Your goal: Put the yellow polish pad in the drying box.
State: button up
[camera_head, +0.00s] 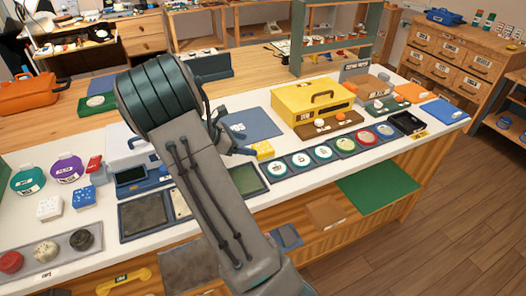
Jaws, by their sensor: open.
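A small yellow block (264,150), which looks like the yellow polish pad, lies on the white worktop just right of my gripper. My gripper (236,140) is low over the worktop, its fingers apart, partly hidden behind my own arm. I cannot tell whether a finger touches the block. No box can be surely read as the drying box. A yellow box with a handle and a dark label (300,97) stands behind the row of dials. A small black open tray (406,122) with a yellow label is at the right end.
A row of several round dials (300,160) runs along the worktop's front. A brown tray (342,128) with small round pieces stands before the yellow box. A blue mat (258,122) lies behind my gripper. A dark green shelf stand (296,50) rises at the back.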

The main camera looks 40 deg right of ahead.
aim_at(261, 147)
jog(key=x, duration=0.6)
jog(key=shift+s+d, duration=0.1)
jog(key=shift+d, duration=0.15)
jog(key=shift+c, duration=0.4)
jog(key=c, duration=0.8)
jog(key=shift+o, duration=0.2)
jog(key=shift+r, duration=0.1)
jog(key=shift+r, duration=0.25)
notch_tip(261, 147, up, 4)
jog(key=shift+s+d+f, duration=0.1)
jog(key=shift+f, duration=0.05)
jog(key=s+d+r, duration=0.6)
jog(key=s+d, duration=0.1)
jog(key=d, duration=0.1)
jog(key=shift+s+d+r, duration=0.2)
jog(key=shift+s+r, duration=0.05)
jog(key=shift+s, duration=0.05)
